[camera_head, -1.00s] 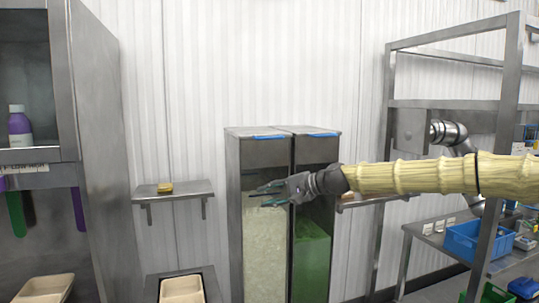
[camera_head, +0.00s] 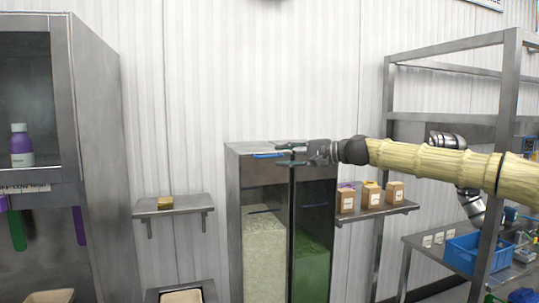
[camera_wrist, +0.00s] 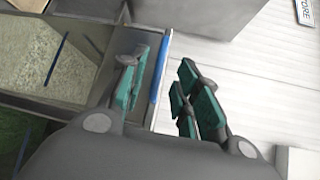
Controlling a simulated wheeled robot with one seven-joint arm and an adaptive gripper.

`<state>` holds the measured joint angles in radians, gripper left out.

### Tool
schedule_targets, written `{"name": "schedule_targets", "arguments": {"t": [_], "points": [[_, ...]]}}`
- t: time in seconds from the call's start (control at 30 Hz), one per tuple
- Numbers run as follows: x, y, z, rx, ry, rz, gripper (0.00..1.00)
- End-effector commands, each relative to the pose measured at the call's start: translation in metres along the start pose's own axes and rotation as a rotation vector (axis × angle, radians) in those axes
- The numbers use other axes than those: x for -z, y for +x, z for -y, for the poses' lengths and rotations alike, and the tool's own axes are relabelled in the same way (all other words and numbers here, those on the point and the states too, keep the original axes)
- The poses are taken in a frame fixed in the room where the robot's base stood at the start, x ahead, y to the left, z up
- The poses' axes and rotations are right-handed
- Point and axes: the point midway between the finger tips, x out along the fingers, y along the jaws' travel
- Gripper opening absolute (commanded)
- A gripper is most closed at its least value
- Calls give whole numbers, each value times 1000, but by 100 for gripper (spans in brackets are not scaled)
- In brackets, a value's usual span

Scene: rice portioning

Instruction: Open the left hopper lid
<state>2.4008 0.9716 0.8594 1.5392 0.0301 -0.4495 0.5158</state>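The left hopper (camera_head: 234,205) is a tall grey box with a clear front and pale grains inside. Its grey lid (camera_head: 250,147) looks closed, with a blue strip (camera_head: 268,155) along the front edge. My gripper (camera_head: 290,153) is at lid height, at the right end of that strip, and covers part of the right hopper's top. Its green-padded fingers are apart and empty. In the wrist view, the blue strip (camera_wrist: 160,68) lies between the open fingers (camera_wrist: 166,88); I cannot tell whether they touch it.
The right hopper (camera_head: 313,230) holds green contents. A shelf (camera_head: 375,213) with several small brown boxes is on the right, and a shelf (camera_head: 175,206) with a yellow item on the left. A metal rack (camera_head: 505,110) stands far right. The wall is behind the hoppers.

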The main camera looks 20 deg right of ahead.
Motion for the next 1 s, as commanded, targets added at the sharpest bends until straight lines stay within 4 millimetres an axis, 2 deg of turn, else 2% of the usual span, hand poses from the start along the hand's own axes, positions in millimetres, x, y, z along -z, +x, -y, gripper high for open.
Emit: {"name": "schedule_targets", "arguments": {"t": [0.2,0.5,1.0], "points": [[-1,25,1,-2,1,1,32],[0,51,0,-1,1,0,32],[0,59,0,0,0,0,30]]}}
